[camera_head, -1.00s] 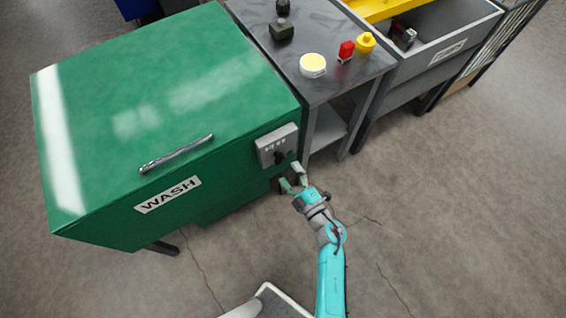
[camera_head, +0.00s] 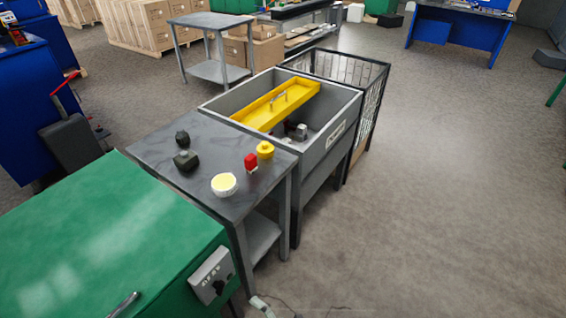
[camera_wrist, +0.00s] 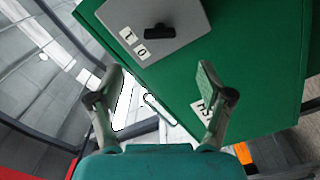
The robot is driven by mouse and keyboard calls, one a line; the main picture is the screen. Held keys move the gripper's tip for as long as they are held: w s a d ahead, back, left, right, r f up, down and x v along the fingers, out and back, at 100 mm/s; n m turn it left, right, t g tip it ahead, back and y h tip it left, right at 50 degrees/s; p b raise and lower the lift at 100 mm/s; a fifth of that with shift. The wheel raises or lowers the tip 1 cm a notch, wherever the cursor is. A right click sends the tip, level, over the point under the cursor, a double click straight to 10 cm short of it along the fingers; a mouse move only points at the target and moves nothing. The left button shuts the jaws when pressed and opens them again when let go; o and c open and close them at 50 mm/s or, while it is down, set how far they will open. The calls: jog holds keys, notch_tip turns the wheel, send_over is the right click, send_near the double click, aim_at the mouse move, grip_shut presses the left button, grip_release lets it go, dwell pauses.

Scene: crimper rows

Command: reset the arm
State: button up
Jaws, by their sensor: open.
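My gripper (camera_wrist: 160,78) is open in the wrist view, its two fingers spread with nothing between them. It faces the side of the green wash cabinet (camera_wrist: 230,70), close to its grey switch panel (camera_wrist: 182,18) with a black knob (camera_wrist: 160,32). The gap to the panel cannot be told. In the head view only a pale fingertip of my gripper (camera_head: 261,304) shows at the bottom edge, beside the green cabinet (camera_head: 110,235) and below its switch panel (camera_head: 212,276). The rest of my arm is out of that view.
A grey table (camera_head: 232,207) beside the cabinet bears a white-and-yellow round tub (camera_head: 224,185), a red item (camera_head: 251,162), a yellow item (camera_head: 265,150) and dark pieces. Behind it stand a grey sink (camera_head: 336,135) with a yellow tray (camera_head: 277,103) and a wire cage (camera_head: 372,110). Floor at right is clear.

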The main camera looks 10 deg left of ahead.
jog(key=s+d+r+m+t+h, duration=0.2)
jog(key=s+d+r+m+h, duration=0.3)
jog(key=d, duration=0.6)
jog(key=s+d+r+m+t+h, duration=0.3)
jog(key=s+d+r+m+h, duration=0.3)
jog(key=s+d+m, duration=0.5)
jog(key=s+d+r+m+t+h, duration=0.2)
jog(key=s+d+r+m+h, duration=0.3)
jog(key=s+d+r+m, duration=0.4)
jog(key=s+d, duration=0.1)
jog(key=d, duration=0.1)
jog(key=shift+d+r+t+h, duration=0.3)
jog(key=shift+d+t, duration=0.05)
jog(key=shift+t, duration=0.05)
